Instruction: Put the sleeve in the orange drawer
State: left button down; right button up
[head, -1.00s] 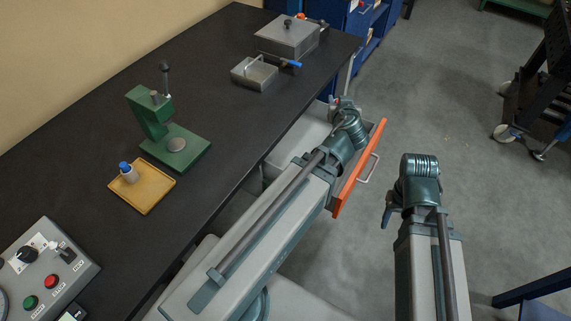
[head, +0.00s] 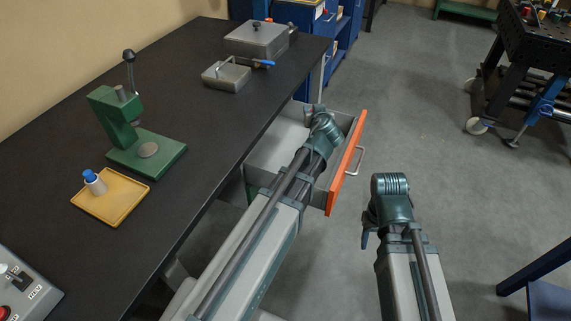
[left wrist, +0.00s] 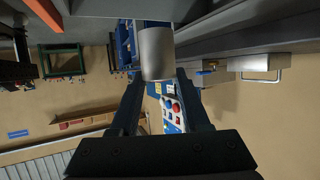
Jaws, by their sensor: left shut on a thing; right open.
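The orange drawer (head: 347,165) is pulled out below the bench's front edge, with its orange front and grey handle facing right. Its pale inside (head: 292,133) shows partly behind my arm. My left gripper (head: 319,110) is over the far part of the drawer opening in the head view. In the left wrist view the left gripper (left wrist: 158,78) is shut on the sleeve (left wrist: 157,52), a plain grey cylinder held between its fingertips. The sleeve cannot be made out in the head view. My right gripper (head: 367,236) is open, to the right of the drawer, over the floor.
On the black bench (head: 215,130) stand a green press (head: 130,135), a yellow tray (head: 115,205) with a blue-topped piece (head: 94,182), a small metal box (head: 226,76) and a larger lidded box (head: 256,40). A control box (head: 22,288) is at lower left.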

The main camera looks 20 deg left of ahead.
pick_arm(q)
jog(key=w+f+b, duration=0.2)
jog(key=f+b, duration=0.3)
jog(key=f, duration=0.1)
jog(key=w+f+b, duration=0.2)
jog(key=f+b, duration=0.3)
jog(key=f, duration=0.1)
jog(key=w+a+f+b, duration=0.1)
jog(key=w+f+b, duration=0.1)
jog(key=f+b, duration=0.4)
jog(key=shift+w+f, duration=0.15)
jog(key=shift+f, duration=0.05)
pick_arm(e)
notch_tip(320, 180, down, 18)
jog(key=shift+f, duration=0.2)
pick_arm(q)
jog(key=shift+f, duration=0.1)
pick_arm(e)
jog(key=shift+d+f, duration=0.1)
pick_arm(q)
jog(key=shift+f+b, duration=0.55)
jog(key=shift+b, duration=0.15)
pick_arm(e)
jog(key=shift+f, duration=0.55)
pick_arm(q)
jog(key=shift+c, duration=1.9)
grip_release()
pick_arm(e)
jog(key=shift+r, duration=0.1)
